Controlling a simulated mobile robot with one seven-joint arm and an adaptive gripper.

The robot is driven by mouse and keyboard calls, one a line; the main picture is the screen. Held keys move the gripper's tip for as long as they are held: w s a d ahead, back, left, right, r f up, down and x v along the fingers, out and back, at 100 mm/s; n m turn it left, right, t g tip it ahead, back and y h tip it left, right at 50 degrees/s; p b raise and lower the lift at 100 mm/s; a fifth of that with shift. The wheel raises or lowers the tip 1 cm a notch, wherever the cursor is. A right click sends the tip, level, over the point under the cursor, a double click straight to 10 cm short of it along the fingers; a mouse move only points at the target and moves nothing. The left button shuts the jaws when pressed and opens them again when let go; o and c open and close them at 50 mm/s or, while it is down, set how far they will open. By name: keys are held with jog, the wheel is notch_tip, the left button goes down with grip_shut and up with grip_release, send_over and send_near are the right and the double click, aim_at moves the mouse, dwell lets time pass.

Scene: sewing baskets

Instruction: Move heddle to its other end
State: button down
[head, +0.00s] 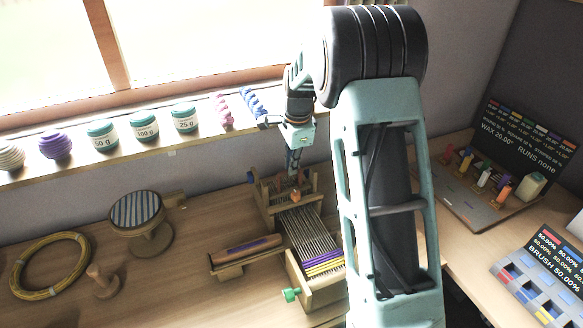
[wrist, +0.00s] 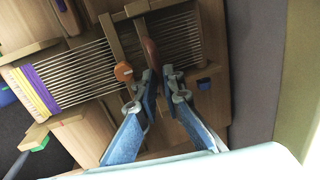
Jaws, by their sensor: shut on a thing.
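A small wooden loom (head: 293,268) stands on the table, with pale warp threads and a purple and yellow woven band at its near end. It also shows in the wrist view (wrist: 90,132). The heddle (wrist: 113,38) is a wooden bar across the threads, toward the loom's far end, with an orange knob (wrist: 123,72) beside it; the knob shows in the head view too (head: 295,197). My gripper (wrist: 160,74) is over the far part of the loom, fingers close together and shut on the heddle. The fingers partly hide the grip. A rounded brown piece lies by the fingertips.
A wooden shuttle tray (head: 246,256) sits left of the loom, and a green knob (head: 290,295) juts from its near corner. A striped round stool (head: 137,210) and a yellow hoop (head: 50,265) stand farther left. The windowsill with yarn runs behind.

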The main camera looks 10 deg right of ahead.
notch_tip(320, 180, up, 3)
jog(key=shift+r+p, duration=0.2)
jog(key=shift+p, duration=0.3)
jog(key=c, duration=2)
grip_release()
jog(key=shift+f, duration=0.1)
jog(key=shift+c, duration=0.2)
notch_tip(320, 180, up, 12)
jog(key=s, duration=0.2)
jog(key=shift+s+d, duration=0.15)
jog(key=shift+d, duration=0.1)
jog(key=shift+f, duration=0.1)
